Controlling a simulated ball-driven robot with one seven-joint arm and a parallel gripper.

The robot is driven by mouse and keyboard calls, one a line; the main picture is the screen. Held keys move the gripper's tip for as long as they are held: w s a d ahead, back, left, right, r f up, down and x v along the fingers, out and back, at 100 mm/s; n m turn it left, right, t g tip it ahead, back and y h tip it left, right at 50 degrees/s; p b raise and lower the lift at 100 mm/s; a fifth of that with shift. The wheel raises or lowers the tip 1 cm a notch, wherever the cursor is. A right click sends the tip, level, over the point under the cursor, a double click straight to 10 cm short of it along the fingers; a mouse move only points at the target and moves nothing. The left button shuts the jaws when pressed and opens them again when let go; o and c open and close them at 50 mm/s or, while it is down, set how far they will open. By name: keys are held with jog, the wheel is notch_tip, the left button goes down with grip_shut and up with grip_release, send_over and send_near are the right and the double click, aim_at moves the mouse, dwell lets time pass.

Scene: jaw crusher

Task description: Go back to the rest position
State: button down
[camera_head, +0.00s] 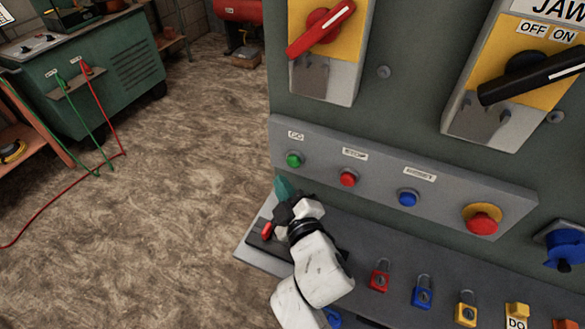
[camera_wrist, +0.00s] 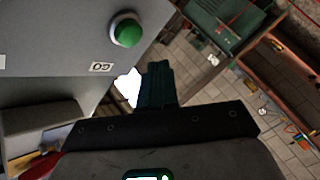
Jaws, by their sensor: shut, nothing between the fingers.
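My gripper (camera_head: 283,187) is shut and empty, its teal fingers together. In the head view it is in front of the left end of the grey button panel (camera_head: 400,183), just below the green GO button (camera_head: 294,160). In the wrist view the shut fingers (camera_wrist: 158,85) point up the picture, with the GO button (camera_wrist: 125,30) up and to their left. The fingers look apart from the button. My white arm reaches up from the bottom of the head view.
A red STOP button (camera_head: 348,179), a blue RESET button (camera_head: 408,198) and a red emergency button (camera_head: 482,219) follow along the panel. Padlocks, such as a red one (camera_head: 380,276), stand on the shelf below. A green cabinet (camera_head: 95,70) stands far left. The floor between is clear, apart from cables.

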jog(key=shift+s+a, duration=0.25)
jog(key=shift+s, duration=0.25)
